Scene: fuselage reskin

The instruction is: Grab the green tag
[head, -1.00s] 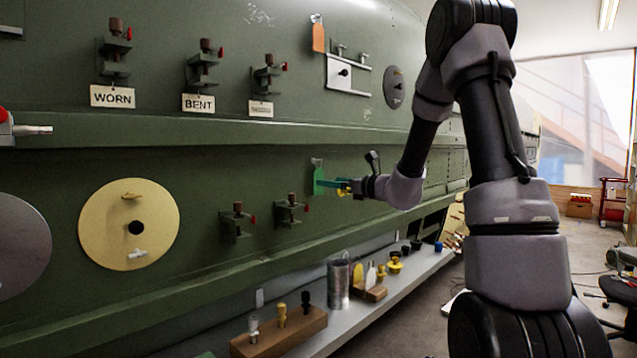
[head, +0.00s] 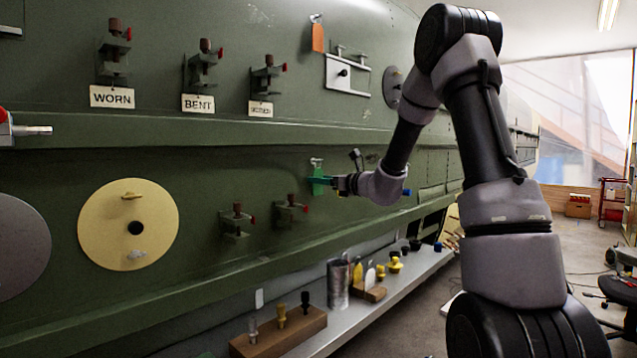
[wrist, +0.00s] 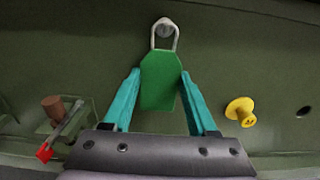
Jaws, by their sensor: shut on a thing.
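The green tag (wrist: 161,82) hangs by a wire loop from a peg (wrist: 165,27) on the dark green fuselage panel. My gripper (wrist: 160,90) has its two teal fingers on either side of the tag, shut on its edges. In the head view the tag (head: 318,182) shows at the ends of the teal fingers, under its peg. My gripper (head: 322,180) reaches it from the right. The loop is still around the peg.
A yellow knob (wrist: 241,111) sticks out of the panel right of the fingers. A clamp with a red tip (wrist: 58,118) is at the left. Below, a grey shelf (head: 340,325) bears a can (head: 338,284) and wooden blocks. An orange tag (head: 317,36) hangs higher up.

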